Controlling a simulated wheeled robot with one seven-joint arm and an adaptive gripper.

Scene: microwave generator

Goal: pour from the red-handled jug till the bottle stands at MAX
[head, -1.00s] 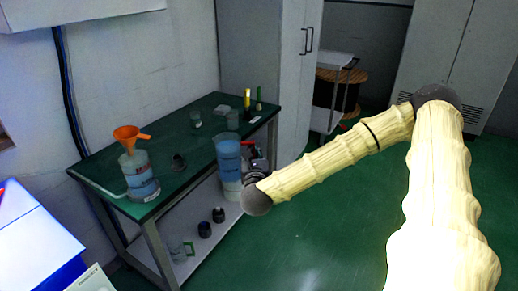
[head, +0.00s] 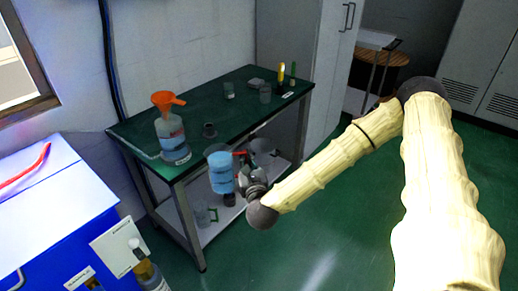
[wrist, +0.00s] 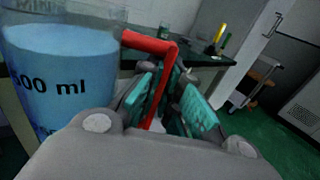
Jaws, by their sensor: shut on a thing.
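The red-handled jug (head: 221,174) is clear and holds blue liquid; it is about upright, in front of the table's near edge. My gripper (head: 250,172) is shut on its red handle (wrist: 150,45). In the wrist view the jug (wrist: 62,80) fills the left side, with black "ml" print on it. The bottle (head: 172,138) stands on the green table's left end with an orange funnel (head: 165,101) in its mouth. Some blue shows in the bottle, but its level and MAX mark are too small to read. The jug is apart from the bottle, lower and to its right.
A lower shelf holds another jug (head: 203,214). A blue cabinet with a white top (head: 60,195) stands at left. The floor at right is clear.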

